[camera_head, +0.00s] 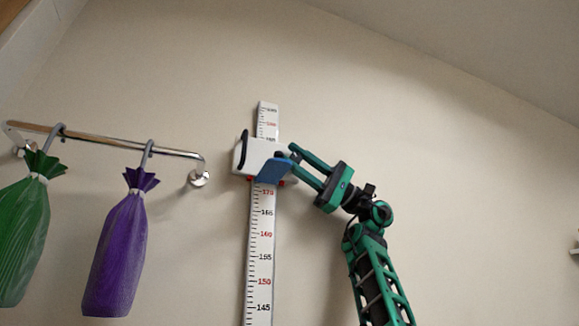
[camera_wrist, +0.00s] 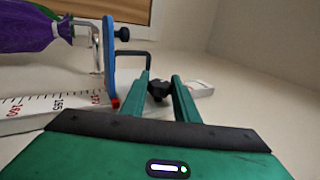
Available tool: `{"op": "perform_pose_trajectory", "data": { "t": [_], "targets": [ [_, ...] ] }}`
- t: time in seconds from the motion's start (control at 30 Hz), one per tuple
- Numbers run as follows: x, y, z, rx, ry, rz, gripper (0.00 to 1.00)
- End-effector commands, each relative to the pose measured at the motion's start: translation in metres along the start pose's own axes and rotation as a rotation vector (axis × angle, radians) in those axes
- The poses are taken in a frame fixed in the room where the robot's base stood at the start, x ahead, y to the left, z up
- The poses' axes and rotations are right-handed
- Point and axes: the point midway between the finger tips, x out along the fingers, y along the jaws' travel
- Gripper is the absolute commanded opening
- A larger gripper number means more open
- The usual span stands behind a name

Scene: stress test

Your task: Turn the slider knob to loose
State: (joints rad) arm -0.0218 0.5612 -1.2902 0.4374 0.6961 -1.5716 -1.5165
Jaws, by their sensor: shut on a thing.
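A white slider (camera_head: 258,156) with a blue plate (camera_head: 273,171) sits on the white measuring ruler (camera_head: 260,235), just above the red 170 mark. My green gripper (camera_head: 292,159) reaches it from the right, its fingertips at the slider's right side. In the wrist view, my gripper (camera_wrist: 160,80) is shut on a dark knob (camera_wrist: 158,91) between its fingertips. The blue plate (camera_wrist: 109,62) stands to the left of the fingers. The knob's turn position and any marking on it cannot be read.
A metal rail (camera_head: 110,140) on the wall at left holds a green bag (camera_head: 24,235) and a purple bag (camera_head: 120,250) on hooks. A black bracket (camera_head: 243,150) is on the slider's left side. The wall right of the ruler is bare.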

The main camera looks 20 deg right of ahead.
Motion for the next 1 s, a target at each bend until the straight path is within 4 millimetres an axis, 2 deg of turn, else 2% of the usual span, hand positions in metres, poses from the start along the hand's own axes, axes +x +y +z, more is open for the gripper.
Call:
{"op": "perform_pose_trajectory", "data": {
  "t": [0.2,0.23,0.3,0.67,0.77,1.0],
  "targets": [
    [-0.001,-0.003,0.0,0.0,0.002,-0.01,0.05],
    [-0.001,-0.003,0.0,0.0,0.002,-0.01,0.3],
    [-0.001,-0.003,0.0,0.0,0.001,-0.01,0.46],
    [-0.003,-0.001,0.0,0.0,0.001,-0.004,0.46],
    [-0.013,-0.002,0.0,0.001,0.0,-0.007,0.46],
    [-0.056,-0.002,-0.001,0.0,0.002,-0.007,0.46]
  ]
}}
